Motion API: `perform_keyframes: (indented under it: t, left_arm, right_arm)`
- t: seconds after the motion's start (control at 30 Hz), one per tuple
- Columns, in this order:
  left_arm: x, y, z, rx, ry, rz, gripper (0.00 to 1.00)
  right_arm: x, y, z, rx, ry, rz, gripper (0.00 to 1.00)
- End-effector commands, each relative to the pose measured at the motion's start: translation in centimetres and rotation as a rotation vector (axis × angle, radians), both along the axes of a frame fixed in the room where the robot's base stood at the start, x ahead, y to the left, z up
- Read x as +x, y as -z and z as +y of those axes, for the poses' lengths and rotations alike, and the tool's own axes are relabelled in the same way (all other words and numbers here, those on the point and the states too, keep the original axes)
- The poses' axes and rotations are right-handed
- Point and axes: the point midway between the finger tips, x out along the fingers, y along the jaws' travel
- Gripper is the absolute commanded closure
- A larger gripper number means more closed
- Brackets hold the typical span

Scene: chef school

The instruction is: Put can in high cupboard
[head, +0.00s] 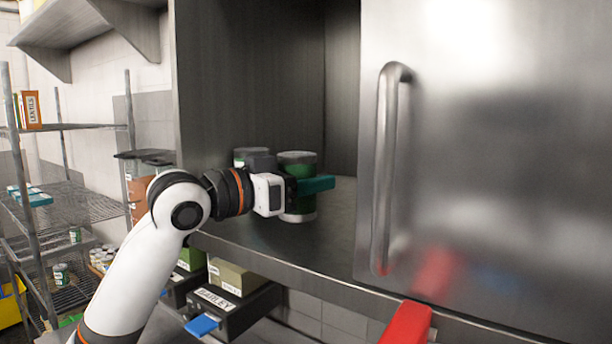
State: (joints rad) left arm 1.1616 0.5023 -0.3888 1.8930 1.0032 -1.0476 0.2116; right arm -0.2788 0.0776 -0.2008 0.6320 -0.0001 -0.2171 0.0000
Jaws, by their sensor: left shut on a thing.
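A steel cupboard (262,240) stands open on its left side, and a steel door (500,150) with a bar handle (386,170) covers its right side. My left gripper (305,186) reaches in from the left over the cupboard floor. It is shut on a green can with pale metal ends (298,160), which is upright on or just above the cupboard floor; I cannot tell if it touches. A second can (250,153) stands behind and to the left, partly hidden by the gripper. My right gripper is not in view.
A wire rack (75,200) with boxes and cans stands at the left. Below the cupboard are a box marked barley (225,302) and a blue item (202,326). A red object (408,322) is at the bottom, near the cupboard's front edge.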

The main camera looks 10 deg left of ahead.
Motion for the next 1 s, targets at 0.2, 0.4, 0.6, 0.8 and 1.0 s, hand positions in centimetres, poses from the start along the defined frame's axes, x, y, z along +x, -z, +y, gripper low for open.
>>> perform_keyframes:
  t: [0.2,0.4,0.6,0.8,1.0]
  left_arm:
    - [0.0,0.2,-0.1,0.0,0.002,0.0,0.83]
    - [0.0,0.3,-0.1,0.001,0.001,0.001,0.25]
    - [0.0,0.2,-0.1,0.001,0.001,0.001,0.25]
    - [-0.5,0.2,0.5,-0.001,0.0,-0.002,0.25]
    - [-3.3,0.5,3.0,0.002,-0.002,-0.004,0.25]
  right_arm:
    - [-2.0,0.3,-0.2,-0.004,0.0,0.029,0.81]
    - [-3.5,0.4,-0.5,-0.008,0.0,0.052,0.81]
    - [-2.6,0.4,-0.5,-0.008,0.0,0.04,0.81]
    - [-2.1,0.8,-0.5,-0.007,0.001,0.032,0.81]
    - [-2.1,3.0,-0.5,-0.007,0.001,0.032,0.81]
